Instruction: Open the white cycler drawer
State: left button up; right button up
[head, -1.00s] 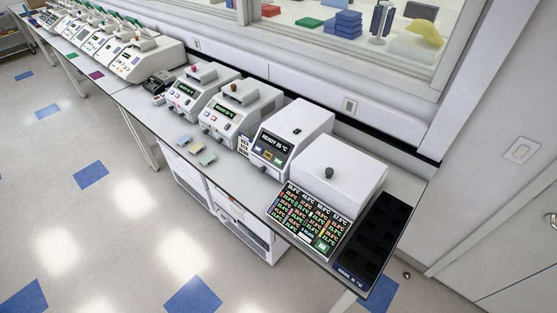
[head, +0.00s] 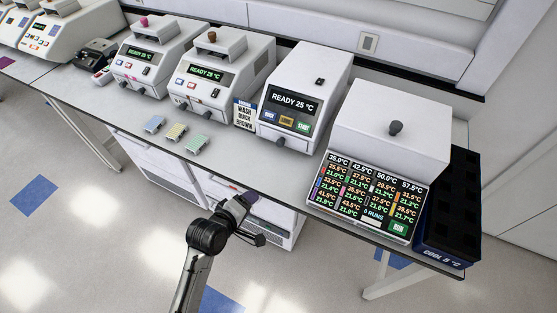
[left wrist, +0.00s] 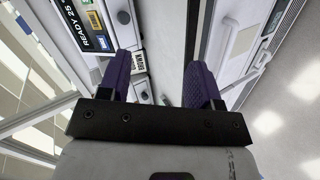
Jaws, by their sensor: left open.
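A white cycler (head: 307,92) with a "READY 25 °C" screen and a row of coloured buttons stands on the bench, right of centre in the head view. My right gripper is out of view.
A sign card (head: 244,114) stands left of the cycler. A larger white block with a multi-reading screen (head: 367,195) stands to its right, beside a black rack (head: 452,210). Two similar cyclers (head: 207,80) (head: 141,65) and small coloured plates (head: 175,132) are to the left.

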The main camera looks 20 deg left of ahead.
aim_at(279, 145)
pick_arm(q)
jog(key=w+f+n+t+b, duration=0.1)
jog(key=w+n+b, duration=0.2)
jog(key=w+b, duration=0.1)
jog(key=w+f+n+t+b, duration=0.2)
jog(key=w+n+b, duration=0.2)
jog(key=w+a+f+n+t+b, duration=0.1)
jog(key=w+f+n+t+b, duration=0.1)
jog(key=w+n+b, duration=0.2)
jog(key=shift+w+f, duration=0.1)
jog(key=shift+w, duration=0.45)
jog(key=shift+w+a+n+t+b, duration=0.25)
jog(key=shift+w+n+t+b, duration=0.25)
jog(key=shift+w+n+b, duration=0.25)
jog(key=w+b, duration=0.1)
jog(key=w, duration=0.2)
jog(key=w+d+b, duration=0.1)
jog(key=w, duration=0.3)
jog(key=w+b, duration=0.1)
jog(key=w, duration=0.3)
jog(key=shift+w+d, duration=0.15)
jog(key=shift+w, duration=0.05)
jog(key=shift+w+d+b, duration=0.1)
jog(key=shift+w+b, duration=0.2)
jog(key=shift+w, duration=0.8)
grip_shut()
